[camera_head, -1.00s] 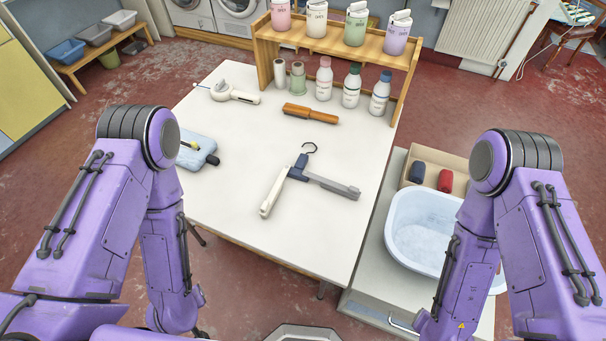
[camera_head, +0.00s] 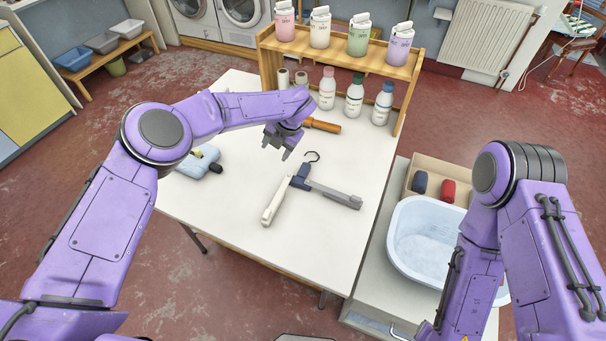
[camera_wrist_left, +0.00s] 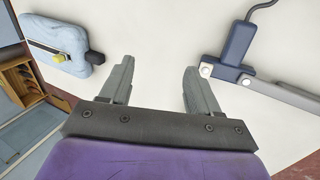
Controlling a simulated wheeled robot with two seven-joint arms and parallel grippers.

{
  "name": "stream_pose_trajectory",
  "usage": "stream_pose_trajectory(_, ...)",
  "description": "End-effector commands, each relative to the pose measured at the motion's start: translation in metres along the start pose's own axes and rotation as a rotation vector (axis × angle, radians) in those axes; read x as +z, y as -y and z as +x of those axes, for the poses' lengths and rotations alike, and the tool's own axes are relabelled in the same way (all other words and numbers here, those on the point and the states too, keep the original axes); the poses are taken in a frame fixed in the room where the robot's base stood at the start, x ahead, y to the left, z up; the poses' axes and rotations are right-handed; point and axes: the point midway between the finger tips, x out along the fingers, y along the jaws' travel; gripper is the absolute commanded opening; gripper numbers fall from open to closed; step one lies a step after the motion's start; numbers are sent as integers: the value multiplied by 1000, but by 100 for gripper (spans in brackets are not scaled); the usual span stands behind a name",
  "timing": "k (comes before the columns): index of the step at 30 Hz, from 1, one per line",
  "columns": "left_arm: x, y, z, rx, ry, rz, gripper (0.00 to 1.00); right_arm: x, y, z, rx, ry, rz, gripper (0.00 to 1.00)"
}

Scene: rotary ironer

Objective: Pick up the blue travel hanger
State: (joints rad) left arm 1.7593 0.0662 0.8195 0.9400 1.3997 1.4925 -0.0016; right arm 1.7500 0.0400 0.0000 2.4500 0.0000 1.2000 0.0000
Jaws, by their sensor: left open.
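The travel hanger (camera_head: 300,180) lies on the white table. It has a dark blue centre block, a black hook, a white arm toward the front left and a grey arm to the right. Its blue block and part of the grey arm show at the right of the left wrist view (camera_wrist_left: 237,45). My left gripper (camera_head: 276,150) is open and empty above the table, a little behind and left of the hanger, apart from it. Its two fingers show in the left wrist view (camera_wrist_left: 157,82) with bare table between them. My right gripper is out of view; only my right arm shows.
An orange-handled brush (camera_head: 325,126) lies behind my left gripper. A light blue padded item (camera_head: 195,163) lies at the table's left. A wooden shelf (camera_head: 335,53) with bottles stands at the back. A pale blue basin (camera_head: 425,235) is at the right. The table's front is clear.

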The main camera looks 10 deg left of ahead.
Motion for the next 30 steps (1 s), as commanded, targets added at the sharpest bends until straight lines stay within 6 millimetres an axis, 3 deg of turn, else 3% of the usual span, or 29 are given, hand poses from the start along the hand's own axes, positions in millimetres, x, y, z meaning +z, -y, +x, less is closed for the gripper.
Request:
stream_pose_trajectory(4,14,38,-36,-277,-21,-67,62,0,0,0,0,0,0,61)
stream_pose_trajectory(8,18,52,-46,-371,-28,-83,62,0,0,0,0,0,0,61)
stream_pose_trajectory(15,18,70,-2,-375,-28,-83,62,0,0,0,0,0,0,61)
stream_pose_trajectory(30,21,101,56,-372,-26,-83,62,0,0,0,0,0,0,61)
